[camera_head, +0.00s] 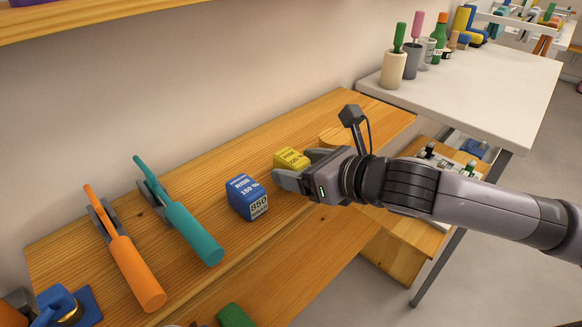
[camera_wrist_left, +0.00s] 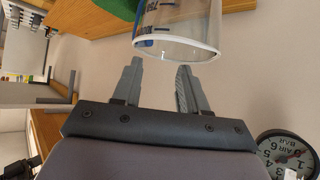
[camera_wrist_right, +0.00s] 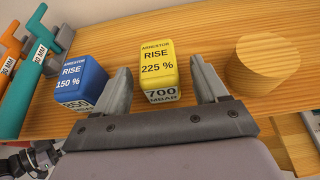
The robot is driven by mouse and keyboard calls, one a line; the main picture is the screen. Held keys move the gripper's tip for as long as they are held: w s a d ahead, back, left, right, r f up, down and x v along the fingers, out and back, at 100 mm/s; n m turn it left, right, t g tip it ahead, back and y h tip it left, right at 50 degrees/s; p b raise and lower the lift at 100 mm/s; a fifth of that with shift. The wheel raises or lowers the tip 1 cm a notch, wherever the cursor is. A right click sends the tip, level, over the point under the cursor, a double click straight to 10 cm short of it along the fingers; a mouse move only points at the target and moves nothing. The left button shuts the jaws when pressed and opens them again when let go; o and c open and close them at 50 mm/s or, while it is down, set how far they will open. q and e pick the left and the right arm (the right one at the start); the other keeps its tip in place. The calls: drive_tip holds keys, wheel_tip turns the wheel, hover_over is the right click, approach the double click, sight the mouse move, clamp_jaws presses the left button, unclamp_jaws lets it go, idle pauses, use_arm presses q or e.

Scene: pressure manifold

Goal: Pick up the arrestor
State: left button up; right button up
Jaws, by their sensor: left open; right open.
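Two cube-shaped blocks marked ARRESTOR stand on the wooden shelf. The yellow arrestor (camera_head: 291,158) reads RISE 225 %, 700 MBAR; the blue arrestor (camera_head: 246,196) to its left reads RISE 150 %, 850 MBAR. My right gripper (camera_head: 296,168) is open at the yellow arrestor. In the right wrist view the yellow arrestor (camera_wrist_right: 159,62) appears between the spread fingers, with the blue one (camera_wrist_right: 82,84) outside the left finger. I cannot tell whether the fingers touch the yellow one. My left gripper (camera_wrist_left: 159,65) is open and empty, seen only in its wrist view.
Orange (camera_head: 136,272) and teal (camera_head: 194,233) handled tools lie left of the blocks. A round wooden piece (camera_wrist_right: 267,55) stands right of the yellow block. A clear cylinder (camera_wrist_left: 178,25) is close beyond my left fingertips, and a gauge (camera_wrist_left: 287,155) is at lower right.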

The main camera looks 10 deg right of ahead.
drive_tip(key=shift+w+a+f, duration=0.2)
drive_tip(key=shift+w+a, duration=0.1)
drive_tip(key=shift+w, duration=0.1)
drive_tip(key=c, duration=1)
